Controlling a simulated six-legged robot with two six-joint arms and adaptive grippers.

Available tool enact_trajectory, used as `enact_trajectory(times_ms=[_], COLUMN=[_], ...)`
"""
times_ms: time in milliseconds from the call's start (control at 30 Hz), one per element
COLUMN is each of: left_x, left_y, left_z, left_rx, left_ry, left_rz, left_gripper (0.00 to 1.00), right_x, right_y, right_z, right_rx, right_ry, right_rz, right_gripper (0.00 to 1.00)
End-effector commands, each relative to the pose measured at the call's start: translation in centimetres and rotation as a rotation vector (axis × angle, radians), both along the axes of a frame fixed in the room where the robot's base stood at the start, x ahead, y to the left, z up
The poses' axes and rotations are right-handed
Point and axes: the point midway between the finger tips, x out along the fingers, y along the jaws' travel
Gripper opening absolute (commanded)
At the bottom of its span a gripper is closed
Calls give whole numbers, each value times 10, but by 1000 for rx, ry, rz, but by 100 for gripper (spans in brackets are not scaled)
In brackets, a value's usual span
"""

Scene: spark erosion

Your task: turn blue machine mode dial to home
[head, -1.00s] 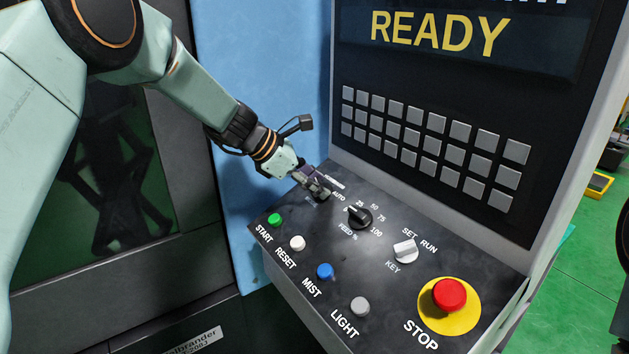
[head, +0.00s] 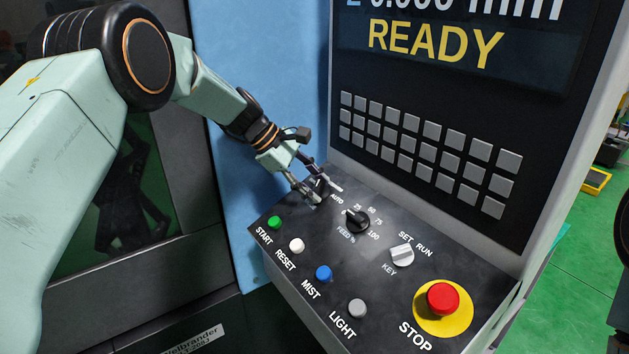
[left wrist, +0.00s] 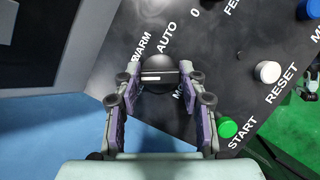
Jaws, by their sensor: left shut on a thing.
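The mode dial (left wrist: 160,81) is a black round knob with a white line on top, at the far left of the sloping dark panel. In the left wrist view the line lies roughly crosswise between my fingers. "WARM" and "AUTO" show beyond it; other lettering is partly covered and I see no readable "HOME". My left gripper (left wrist: 160,76) has one finger on each side of the dial and is shut on it. In the head view the left gripper (head: 312,188) reaches down to the panel and mostly hides the dial. My right gripper is not in view.
A feed dial (head: 357,221) sits close to the right of my gripper. Beyond are a key switch (head: 402,254) and a red stop button (head: 443,299). Green start (head: 275,223), white reset (head: 297,245) and blue mist (head: 323,272) buttons line the front. The screen (head: 470,45) reads READY.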

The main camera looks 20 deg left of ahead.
Motion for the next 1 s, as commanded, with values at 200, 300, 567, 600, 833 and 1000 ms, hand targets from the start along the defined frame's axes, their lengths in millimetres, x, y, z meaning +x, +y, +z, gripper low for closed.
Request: enact_trajectory(times_ms=[200, 300, 567, 600, 833, 1000], left_x=[3, 3, 4, 4, 5, 4], left_y=[2, 2, 2, 2, 2, 2], left_z=[5, 5, 6, 6, 7, 5], left_rx=[31, 39, 45, 45, 45, 44], left_ry=[-33, -40, -48, -48, -49, -47], left_rz=[-77, -99, -117, -117, -116, -117], left_gripper=[10, 10, 10, 10, 10, 56], right_x=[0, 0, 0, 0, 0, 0], right_y=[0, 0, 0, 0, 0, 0], right_z=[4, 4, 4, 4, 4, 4], right_rx=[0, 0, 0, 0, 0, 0], right_ry=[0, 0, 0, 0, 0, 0], right_rz=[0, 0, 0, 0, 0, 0], right_gripper=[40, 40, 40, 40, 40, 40])
